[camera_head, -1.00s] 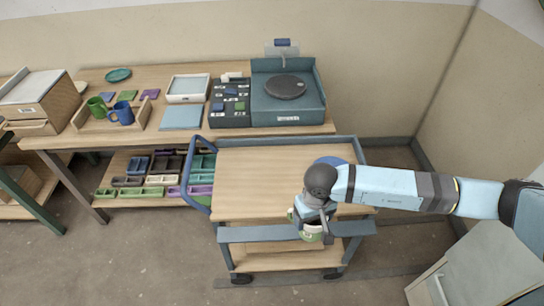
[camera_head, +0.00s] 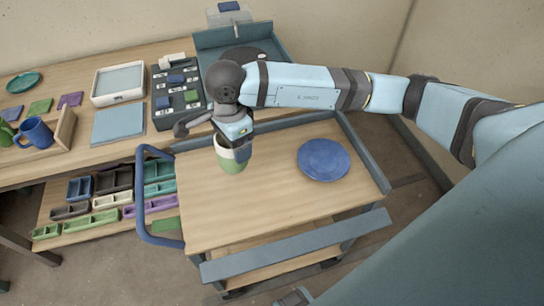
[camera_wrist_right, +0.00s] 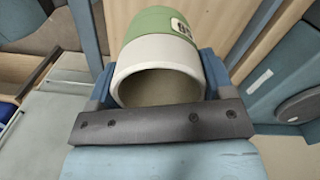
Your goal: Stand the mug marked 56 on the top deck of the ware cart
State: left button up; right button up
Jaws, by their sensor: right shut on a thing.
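My right gripper (camera_head: 235,140) is shut on a green-and-white mug (camera_head: 233,161), with its white rim up and green body down. In the right wrist view, the mug (camera_wrist_right: 160,55) sits between the two fingers (camera_wrist_right: 158,90), its open mouth toward the camera. A pale label with dark figures (camera_wrist_right: 182,28) shows on its green side, too cut off to read surely. The mug is over the back left part of the ware cart's wooden top deck (camera_head: 265,205). I cannot tell if its base touches the deck. My left gripper is not in view.
A blue plate (camera_head: 323,160) lies on the deck's right side. The deck's front and middle are clear. The cart's blue handle (camera_head: 142,200) is at left. The workbench (camera_head: 75,140) behind holds a blue mug (camera_head: 35,132), trays and tiles.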

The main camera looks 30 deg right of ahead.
aim_at(217, 139)
jog(key=m+b, duration=0.1)
jog(key=m, duration=0.1)
jog(key=a+r+m+b, duration=0.1)
jog(key=m+b, duration=0.1)
jog(key=a+m+b, duration=0.1)
jog(key=m, duration=0.2)
jog(key=shift+w+a+r+b, duration=0.1)
jog(key=shift+w+r+b, duration=0.05)
jog(key=shift+w+b, duration=0.2)
jog(key=shift+s+a+r+m+b, duration=0.1)
jog(key=shift+a+r+m+b, duration=0.15)
jog(key=shift+m+b, duration=0.55)
jog(key=m, duration=0.1)
jog(key=r+m+b, duration=0.1)
jog(key=m, duration=0.1)
jog(key=shift+s+a+r+m, duration=0.2)
jog(key=shift+a+r+m, duration=0.1)
jog(key=shift+m, duration=0.1)
jog(key=shift+b, duration=0.3)
jog(key=shift+m, duration=0.3)
jog(key=shift+f+b, duration=0.75)
jog(key=shift+f, duration=9.05)
jog(key=shift+f, duration=0.1)
